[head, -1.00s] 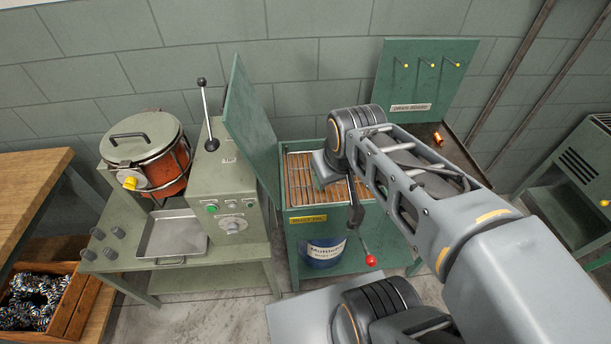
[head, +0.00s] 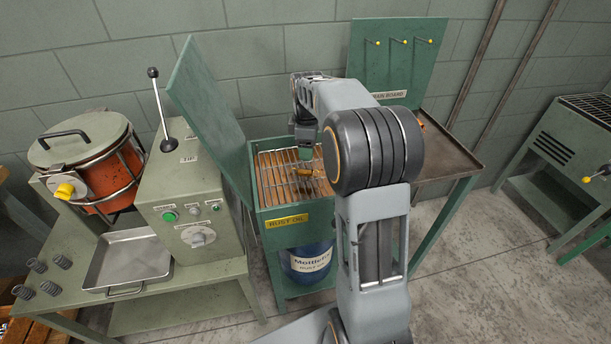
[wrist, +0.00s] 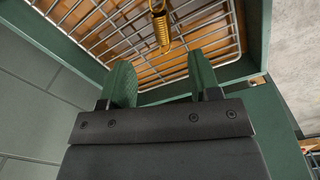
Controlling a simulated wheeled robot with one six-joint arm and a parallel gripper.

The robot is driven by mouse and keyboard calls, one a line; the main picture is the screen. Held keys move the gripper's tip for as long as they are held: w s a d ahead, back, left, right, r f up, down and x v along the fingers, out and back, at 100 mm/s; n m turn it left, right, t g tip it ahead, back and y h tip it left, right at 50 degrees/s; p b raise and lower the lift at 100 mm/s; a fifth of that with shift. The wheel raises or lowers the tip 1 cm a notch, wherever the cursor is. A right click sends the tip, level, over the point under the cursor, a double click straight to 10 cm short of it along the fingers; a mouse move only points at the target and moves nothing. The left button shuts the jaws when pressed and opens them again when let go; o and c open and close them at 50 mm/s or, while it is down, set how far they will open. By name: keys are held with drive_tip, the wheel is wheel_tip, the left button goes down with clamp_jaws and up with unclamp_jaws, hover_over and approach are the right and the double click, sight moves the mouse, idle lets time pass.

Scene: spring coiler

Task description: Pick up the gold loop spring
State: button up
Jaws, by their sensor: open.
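The gold loop spring (wrist: 160,25) lies on the wire rack of the rust oil tank, its near end loop towards my gripper. Its far end is cut off by the top edge of the wrist view. In the head view it is a small gold shape (head: 306,180) on the rack. My gripper (wrist: 160,65) has two green fingers, open and empty. The spring lies beyond the fingertips, roughly in line with the gap between them. In the head view my gripper (head: 307,155) is over the tank, partly hidden by my arm.
The rust oil tank (head: 283,216) has a raised green lid (head: 205,110) on its left and green rim walls around the rack (head: 275,170). The drain board (head: 400,55) with yellow-tipped pegs stands behind right. A lever (head: 160,100) rises from the control box on the left.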

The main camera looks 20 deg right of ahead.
sight(307, 170)
drive_tip(key=shift+w+f+b, duration=0.1)
drive_tip(key=shift+f+b, duration=0.3)
drive_tip(key=shift+f, duration=4.3)
clamp_jaws()
drive_tip(key=shift+r, duration=0.1)
